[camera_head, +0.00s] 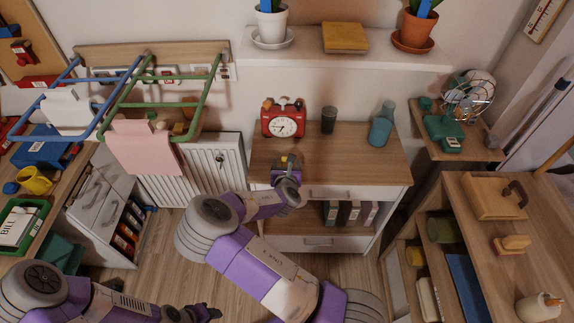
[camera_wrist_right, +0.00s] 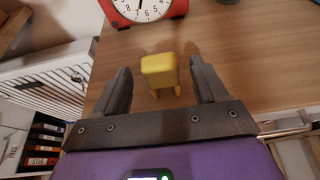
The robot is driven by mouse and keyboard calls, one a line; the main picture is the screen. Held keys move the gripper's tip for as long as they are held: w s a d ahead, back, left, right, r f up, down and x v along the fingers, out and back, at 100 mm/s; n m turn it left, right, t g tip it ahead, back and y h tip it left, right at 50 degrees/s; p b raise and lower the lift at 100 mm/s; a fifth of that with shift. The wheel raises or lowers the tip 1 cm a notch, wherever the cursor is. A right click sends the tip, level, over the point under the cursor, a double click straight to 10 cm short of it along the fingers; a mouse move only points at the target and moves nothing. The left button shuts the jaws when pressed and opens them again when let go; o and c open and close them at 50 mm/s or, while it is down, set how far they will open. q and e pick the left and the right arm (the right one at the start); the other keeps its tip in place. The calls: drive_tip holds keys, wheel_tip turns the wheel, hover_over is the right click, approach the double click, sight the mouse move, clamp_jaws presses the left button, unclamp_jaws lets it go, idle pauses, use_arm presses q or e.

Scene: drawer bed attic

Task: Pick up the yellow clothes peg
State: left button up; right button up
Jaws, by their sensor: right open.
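The yellow clothes peg (camera_wrist_right: 160,72) stands on the wooden top of the drawer cabinet, a blocky yellow piece with two short legs below. In the right wrist view it lies between the two dark fingers of my right gripper (camera_wrist_right: 160,88), with a gap on each side. The right gripper is open and empty. In the head view my right gripper (camera_head: 287,163) is over the cabinet's left part and largely hides the peg. My left gripper (camera_head: 206,313) is low at the bottom edge, far from the peg; its jaws are too small and dark to judge.
A red alarm clock (camera_head: 284,120) stands just behind the peg. A dark cup (camera_head: 328,120) and a teal bottle (camera_head: 381,124) stand farther right on the cabinet top (camera_head: 345,160). A white radiator (camera_head: 215,160) is to the left. The cabinet top's right front is clear.

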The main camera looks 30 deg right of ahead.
drive_tip(key=b+x, duration=0.1)
drive_tip(key=x, duration=0.3)
drive_tip(key=shift+w+d, duration=0.1)
drive_tip(key=shift+d, duration=0.05)
drive_tip(key=c, duration=1)
